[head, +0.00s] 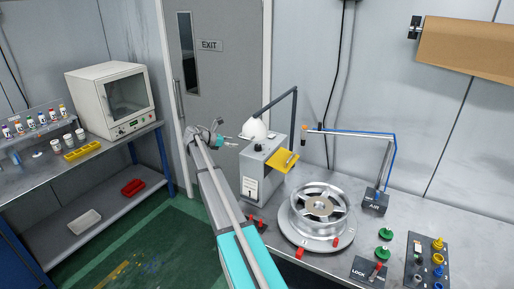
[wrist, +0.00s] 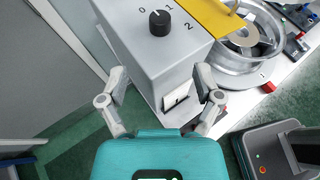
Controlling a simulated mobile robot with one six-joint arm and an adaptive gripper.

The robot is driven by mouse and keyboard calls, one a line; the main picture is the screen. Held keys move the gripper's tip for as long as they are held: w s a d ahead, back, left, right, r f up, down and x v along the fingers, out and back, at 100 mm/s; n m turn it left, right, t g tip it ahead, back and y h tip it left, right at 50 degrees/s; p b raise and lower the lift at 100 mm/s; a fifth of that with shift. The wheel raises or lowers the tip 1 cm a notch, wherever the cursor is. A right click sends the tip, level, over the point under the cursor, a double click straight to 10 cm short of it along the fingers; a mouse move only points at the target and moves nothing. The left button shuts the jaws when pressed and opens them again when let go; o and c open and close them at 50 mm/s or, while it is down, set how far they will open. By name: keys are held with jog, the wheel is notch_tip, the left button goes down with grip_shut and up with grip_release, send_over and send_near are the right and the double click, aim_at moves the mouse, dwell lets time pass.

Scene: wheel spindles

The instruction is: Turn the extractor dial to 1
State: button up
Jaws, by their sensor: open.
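In the head view my gripper (head: 226,139) is left of the box.
A yellow plate (head: 283,160) juts from the box's right side. A white hood (head: 256,130) on a dark arm is behind the box. Floor is open on the left, before a shelf bench (head: 90,155).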

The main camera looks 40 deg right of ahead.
aim_at(258, 146)
jog(key=b+x, duration=0.5)
jog(key=x, duration=0.8)
jog(key=shift+s+d+f, duration=0.15)
jog(key=shift+d+f, duration=0.05)
jog(key=shift+d, duration=0.1)
jog(key=shift+a, duration=0.1)
jog(key=c, duration=1.1)
jog(key=shift+c, duration=0.2)
jog(key=shift+m+g, duration=0.3)
grip_shut()
jog(key=m+g+y, duration=0.2)
jog(key=m+g, duration=0.1)
jog(key=shift+g, duration=0.3)
jog(key=shift+m+g+y, duration=1.3)
jog(key=shift+m+g, duration=0.3)
jog(key=shift+m, duration=0.3)
